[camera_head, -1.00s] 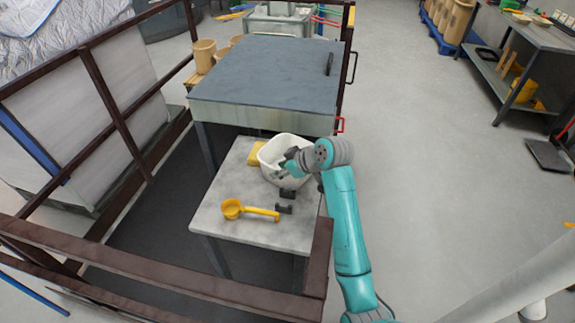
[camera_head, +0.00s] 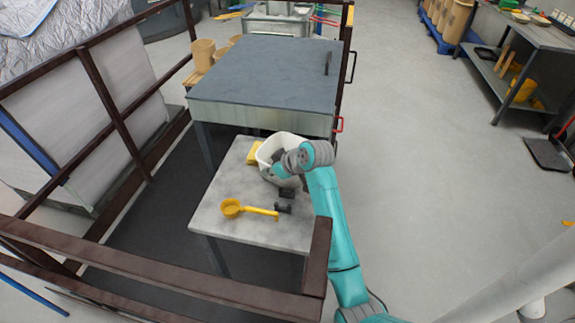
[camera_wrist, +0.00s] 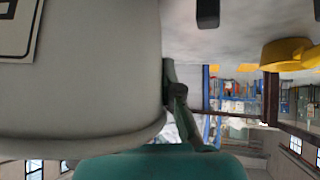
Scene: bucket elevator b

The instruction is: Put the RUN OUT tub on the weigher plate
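A white open tub (camera_head: 264,156) stands on the small grey table, just in front of the large grey-topped unit. In the wrist view, the tub (camera_wrist: 80,70) fills the left side, with part of a black-bordered label at the top left. My gripper (camera_head: 279,171) is at the tub's right front, and my wrist hides part of the tub. One finger (camera_wrist: 175,95) shows close along the tub's outer wall in the wrist view. The other finger is hidden, so its grip cannot be made out. I cannot identify the weigher plate with certainty.
A yellow scoop (camera_head: 232,208), dark blocks (camera_head: 283,208) and a yellow sponge-like item (camera_head: 254,152) share the small table (camera_head: 220,225). A brown rail (camera_head: 160,270) crosses the front. The middle floor is clear.

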